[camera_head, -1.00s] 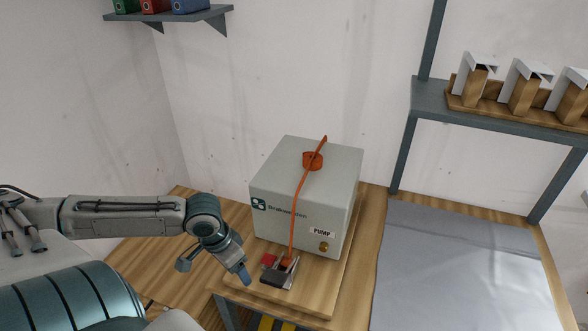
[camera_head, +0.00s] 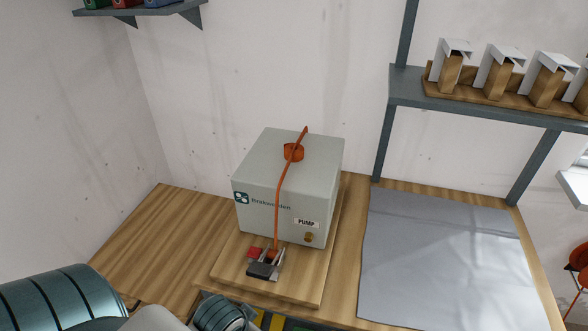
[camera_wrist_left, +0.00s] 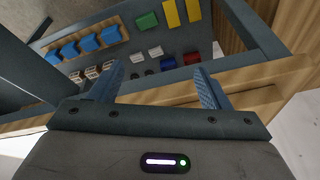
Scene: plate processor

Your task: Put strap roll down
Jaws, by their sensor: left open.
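The orange strap roll (camera_head: 293,153) sits on top of the grey pump box (camera_head: 290,180). Its orange strap (camera_head: 281,190) runs down the front of the box to a small metal buckle (camera_head: 264,264) with a red part on the wooden board. My left gripper (camera_wrist_left: 158,88) shows in the left wrist view, its two blue fingers apart with nothing held between them. It is out of the head view, where only joints of my left arm show at the bottom. My right gripper is in neither view.
A grey mat (camera_head: 440,255) lies flat on the right of the wooden bench. A shelf with several wooden blocks (camera_head: 498,80) stands above it. In the left wrist view, a dark-framed tray (camera_wrist_left: 250,35) holds green, yellow, blue and red items. The bench left of the box is bare.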

